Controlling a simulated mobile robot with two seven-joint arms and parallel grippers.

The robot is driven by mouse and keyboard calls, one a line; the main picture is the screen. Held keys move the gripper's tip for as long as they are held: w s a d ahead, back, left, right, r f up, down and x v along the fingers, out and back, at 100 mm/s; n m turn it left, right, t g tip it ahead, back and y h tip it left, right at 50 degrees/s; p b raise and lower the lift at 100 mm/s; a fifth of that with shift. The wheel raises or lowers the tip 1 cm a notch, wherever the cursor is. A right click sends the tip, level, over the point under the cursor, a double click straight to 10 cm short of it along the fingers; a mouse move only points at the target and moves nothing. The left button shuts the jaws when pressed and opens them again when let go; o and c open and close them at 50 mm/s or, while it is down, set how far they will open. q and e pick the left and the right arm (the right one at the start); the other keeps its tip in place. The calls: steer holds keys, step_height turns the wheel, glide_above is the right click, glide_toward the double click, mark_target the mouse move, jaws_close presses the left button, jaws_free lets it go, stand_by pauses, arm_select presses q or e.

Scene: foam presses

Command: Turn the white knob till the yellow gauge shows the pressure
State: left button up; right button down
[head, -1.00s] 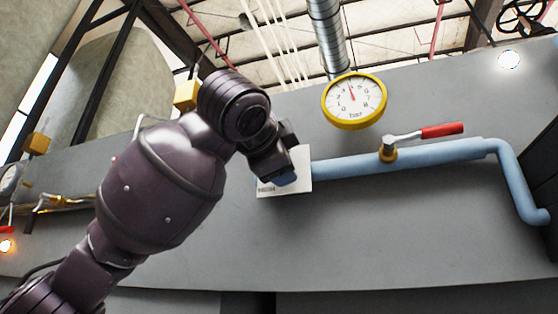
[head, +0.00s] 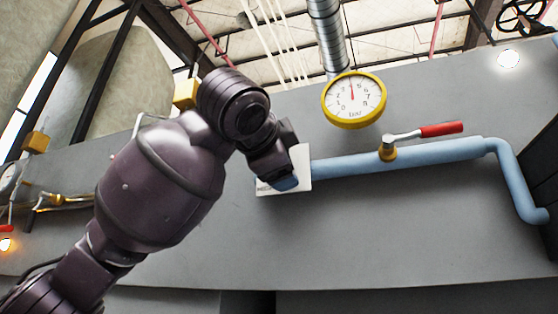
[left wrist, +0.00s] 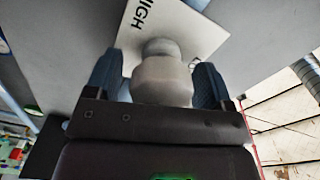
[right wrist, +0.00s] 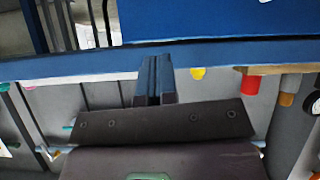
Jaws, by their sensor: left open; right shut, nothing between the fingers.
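The yellow gauge (head: 354,121) hangs on the grey wall in the head view. Its red needle points almost straight up, just left of the 5. The white knob (left wrist: 162,82) shows in the left wrist view in front of a white plate (left wrist: 176,28) lettered HIGH. My left gripper (left wrist: 157,80) is open, with one blue finger on each side of the knob; contact is unclear. In the head view my left gripper (head: 286,181) is at the plate and hides the knob. My right gripper (right wrist: 153,62) is shut and empty, in the right wrist view only.
A blue pipe (head: 440,151) runs right from the plate, with a red-handled valve (head: 441,130) on it. Yellow boxes (head: 186,93) and brass piping (head: 75,200) are at the left. A blue beam (right wrist: 60,66) crosses in front of my right gripper.

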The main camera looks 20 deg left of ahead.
arm_select(q)
steer(key=s+b, duration=0.2)
steer(key=s, duration=0.8)
steer(key=shift+s+a+b, duration=0.2)
steer(key=shift+s+b, duration=0.2)
arm_select(e)
steer(key=shift+x, duration=0.9)
steer(key=shift+s+a+f, duration=0.1)
steer(key=shift+s, duration=0.05)
